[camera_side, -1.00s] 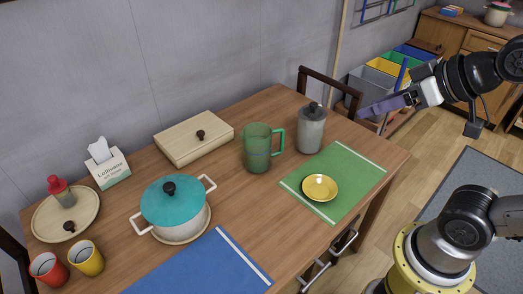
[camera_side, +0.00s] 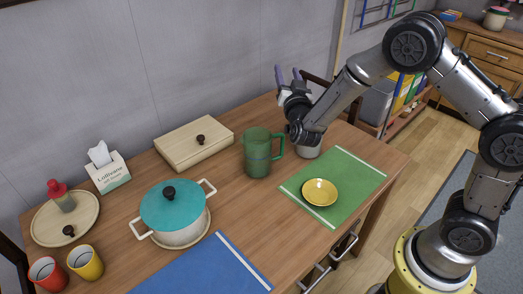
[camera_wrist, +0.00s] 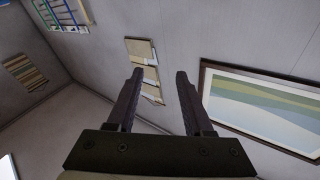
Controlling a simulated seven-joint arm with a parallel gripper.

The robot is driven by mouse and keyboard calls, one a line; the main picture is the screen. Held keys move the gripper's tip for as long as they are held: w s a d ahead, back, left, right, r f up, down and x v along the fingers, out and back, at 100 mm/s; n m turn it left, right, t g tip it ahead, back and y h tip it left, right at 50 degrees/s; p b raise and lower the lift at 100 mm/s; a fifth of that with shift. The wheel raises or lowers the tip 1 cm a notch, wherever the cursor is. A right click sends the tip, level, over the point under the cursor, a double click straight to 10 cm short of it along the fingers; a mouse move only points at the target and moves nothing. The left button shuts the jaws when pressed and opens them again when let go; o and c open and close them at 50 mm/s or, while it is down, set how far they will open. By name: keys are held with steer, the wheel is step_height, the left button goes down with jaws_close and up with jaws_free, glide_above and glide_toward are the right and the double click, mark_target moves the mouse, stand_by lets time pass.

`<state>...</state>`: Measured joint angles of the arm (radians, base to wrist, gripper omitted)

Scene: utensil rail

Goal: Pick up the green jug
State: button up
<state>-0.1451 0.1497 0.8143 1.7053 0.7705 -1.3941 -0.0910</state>
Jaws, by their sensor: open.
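The green jug (camera_side: 257,154) stands upright on the wooden table in the side view, with its handle (camera_side: 279,146) toward the right. My gripper (camera_side: 287,74) is above and to the right of the jug in the picture, with its fingers pointing up and away from the table. It is open and empty. The wrist view shows the two dark fingers (camera_wrist: 158,88) apart with nothing between them, and the jug is not in that view.
A yellow bowl (camera_side: 320,191) sits on a green mat (camera_side: 352,170). A wooden box (camera_side: 187,150) and a teal-lidded pot (camera_side: 180,232) are to the left. The wrist view shows a framed picture (camera_wrist: 262,108).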

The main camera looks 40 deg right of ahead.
mark_target(283, 143)
steer(key=f+n, duration=0.1)
steer(key=f, duration=0.7)
steer(key=s+a+f+n, duration=0.1)
steer(key=f, duration=0.7)
steer(key=s+f+g+y, duration=0.1)
steer(key=f, duration=0.8)
steer(key=shift+s+a+f+n, duration=0.1)
steer(key=shift+s+a+n, duration=0.2)
steer(key=shift+n, duration=0.1)
steer(key=shift+x, duration=3.8)
steer(key=shift+f, duration=0.1)
steer(key=shift+c, duration=0.4)
jaws_close()
